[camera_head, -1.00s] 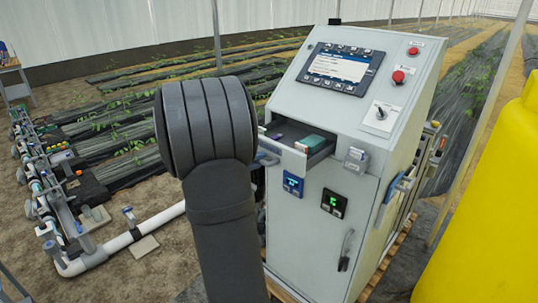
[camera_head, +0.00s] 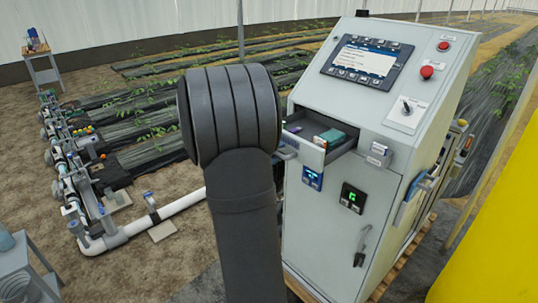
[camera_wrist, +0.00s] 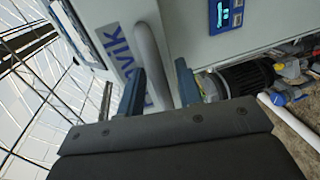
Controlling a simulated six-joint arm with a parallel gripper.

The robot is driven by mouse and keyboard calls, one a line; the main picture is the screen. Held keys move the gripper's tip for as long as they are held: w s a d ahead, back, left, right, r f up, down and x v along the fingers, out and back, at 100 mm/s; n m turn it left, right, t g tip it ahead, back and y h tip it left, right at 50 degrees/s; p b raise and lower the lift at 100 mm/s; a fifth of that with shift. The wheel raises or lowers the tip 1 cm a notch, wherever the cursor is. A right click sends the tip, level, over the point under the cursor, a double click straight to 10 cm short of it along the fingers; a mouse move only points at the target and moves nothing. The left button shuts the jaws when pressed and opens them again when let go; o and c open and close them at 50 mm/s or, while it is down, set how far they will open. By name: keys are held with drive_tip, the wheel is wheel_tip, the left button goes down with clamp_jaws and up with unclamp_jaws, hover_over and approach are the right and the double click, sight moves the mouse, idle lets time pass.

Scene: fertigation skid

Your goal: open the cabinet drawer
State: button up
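The cabinet drawer (camera_head: 312,153) stands pulled out at the upper left of the grey control cabinet (camera_head: 340,230) in the head view. A teal box (camera_head: 332,136) and a dark item lie inside it. My arm covers my gripper and part of the drawer's handle side there. In the wrist view, my gripper (camera_wrist: 161,66) has its two blue fingers apart. A grey bar handle (camera_wrist: 148,55) on a lettered light panel runs down between them, closer to the left finger. I see gaps beside the bar, so the fingers do not look closed on it.
A sloped screen panel (camera_head: 366,60) and red buttons sit above the drawer. A yellow tank (camera_head: 490,250) stands at the right. White pipework (camera_head: 160,219) runs along the floor at left. A grey table (camera_head: 22,262) is at the lower left corner.

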drive_tip(key=v, duration=1.7)
drive_tip(key=shift+a, duration=0.1)
drive_tip(key=x, duration=1.7)
drive_tip(key=v, duration=1.7)
drive_tip(key=shift+x, duration=8.75)
